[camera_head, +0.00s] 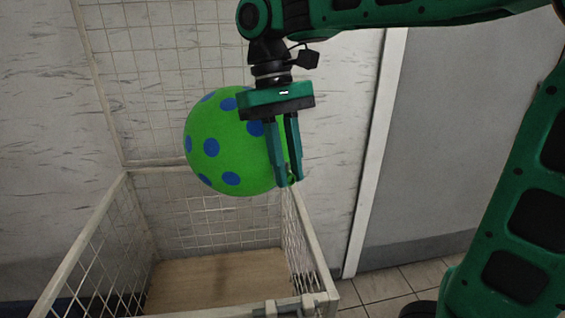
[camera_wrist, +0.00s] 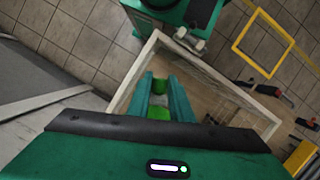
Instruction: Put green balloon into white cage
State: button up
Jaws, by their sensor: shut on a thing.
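The green balloon (camera_head: 212,150) with blue dots is at my gripper (camera_head: 287,180) in the head view, above the white cage (camera_head: 88,240). The gripper points down and is shut on the balloon's right side, near the cage's right wall. In the wrist view only small green patches of the balloon (camera_wrist: 159,112) show between the fingers (camera_wrist: 161,84). The cage has wire mesh walls, a tall back panel and a wooden floor (camera_head: 215,280), which looks empty where it shows. In the wrist view the cage rim (camera_wrist: 215,75) lies below the gripper.
A grey wall panel with a white post (camera_head: 378,150) stands right of the cage. Tiled floor (camera_head: 405,280) is open at the lower right. A yellow frame (camera_wrist: 263,43) stands on the floor outside the cage in the wrist view.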

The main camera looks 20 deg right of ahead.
jog(key=shift+d+f, duration=0.2)
jog(key=shift+f, duration=0.6)
notch_tip(320, 180, down, 11)
jog(key=shift+r, duration=0.15)
jog(key=shift+s, duration=0.1)
jog(key=o, duration=0.9)
jog(key=shift+c, duration=0.2)
jog(key=s+a+r, duration=0.2)
jog(key=s+r, duration=0.4)
jog(key=s, duration=0.3)
jog(key=shift+s, duration=0.4)
